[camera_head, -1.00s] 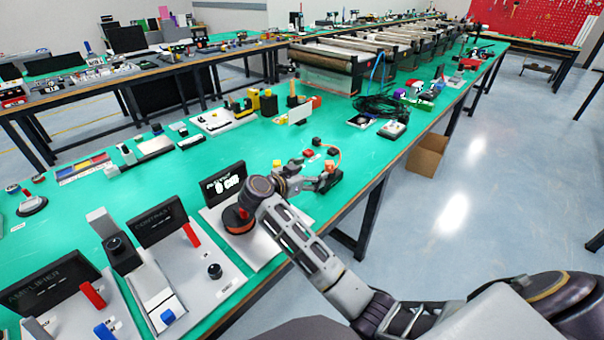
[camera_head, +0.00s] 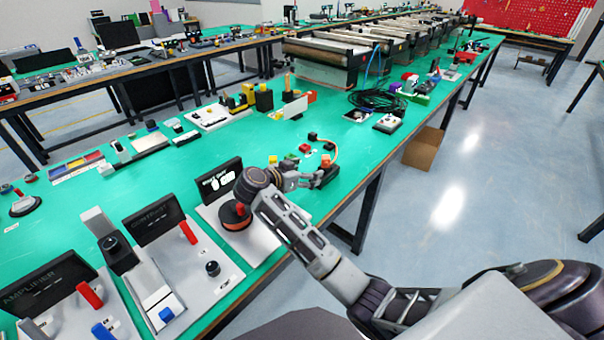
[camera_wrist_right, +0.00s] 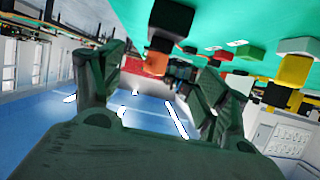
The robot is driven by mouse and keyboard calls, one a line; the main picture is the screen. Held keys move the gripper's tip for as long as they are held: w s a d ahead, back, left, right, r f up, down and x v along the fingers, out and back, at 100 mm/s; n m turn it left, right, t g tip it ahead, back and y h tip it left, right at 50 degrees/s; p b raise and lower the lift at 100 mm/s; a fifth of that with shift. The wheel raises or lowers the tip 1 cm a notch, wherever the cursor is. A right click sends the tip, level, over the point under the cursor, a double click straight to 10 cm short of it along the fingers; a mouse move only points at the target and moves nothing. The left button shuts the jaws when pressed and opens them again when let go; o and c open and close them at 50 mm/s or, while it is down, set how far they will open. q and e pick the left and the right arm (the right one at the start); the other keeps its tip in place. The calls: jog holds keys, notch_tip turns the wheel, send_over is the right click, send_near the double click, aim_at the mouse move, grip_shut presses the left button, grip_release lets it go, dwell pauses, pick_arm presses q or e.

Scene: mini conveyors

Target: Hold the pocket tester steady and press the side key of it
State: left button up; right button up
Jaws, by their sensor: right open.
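I cannot tell for certain which item is the pocket tester; its side key does not show clearly. My right gripper (camera_head: 308,180) is small and partly hidden by its own wrist in the head view, low over the bench's right edge among small coloured blocks. In the right wrist view the right gripper (camera_wrist_right: 160,85) has its fingers apart with nothing held between them. An orange-red block (camera_wrist_right: 157,63) and a black block (camera_wrist_right: 172,22) show beyond and above the fingers. My left gripper is in neither view.
A black display (camera_head: 219,181) stands on a panel just left of my right wrist. Levered panels, including the amplifier display (camera_head: 48,285), fill the near left. A coiled black cable (camera_head: 378,101) lies farther back. Green bench (camera_head: 200,165) is clear in the middle. A cardboard box (camera_head: 423,148) sits on the floor.

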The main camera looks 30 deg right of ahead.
aim_at(322, 168)
jog(key=b+x, duration=0.1)
jog(key=x, duration=0.9)
jog(key=shift+w, duration=0.1)
jog(key=shift+x, duration=0.8)
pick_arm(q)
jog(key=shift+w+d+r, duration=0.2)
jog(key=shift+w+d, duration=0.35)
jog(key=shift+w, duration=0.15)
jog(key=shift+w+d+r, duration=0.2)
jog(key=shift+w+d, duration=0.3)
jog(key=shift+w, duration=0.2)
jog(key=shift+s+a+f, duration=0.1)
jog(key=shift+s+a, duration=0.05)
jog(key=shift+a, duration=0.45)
pick_arm(e)
jog(key=c, duration=0.9)
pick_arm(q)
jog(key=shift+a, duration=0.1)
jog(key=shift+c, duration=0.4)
pick_arm(e)
jog(key=c, duration=0.4)
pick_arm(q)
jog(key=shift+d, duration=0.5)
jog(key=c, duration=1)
pick_arm(e)
jog(key=shift+o, duration=0.2)
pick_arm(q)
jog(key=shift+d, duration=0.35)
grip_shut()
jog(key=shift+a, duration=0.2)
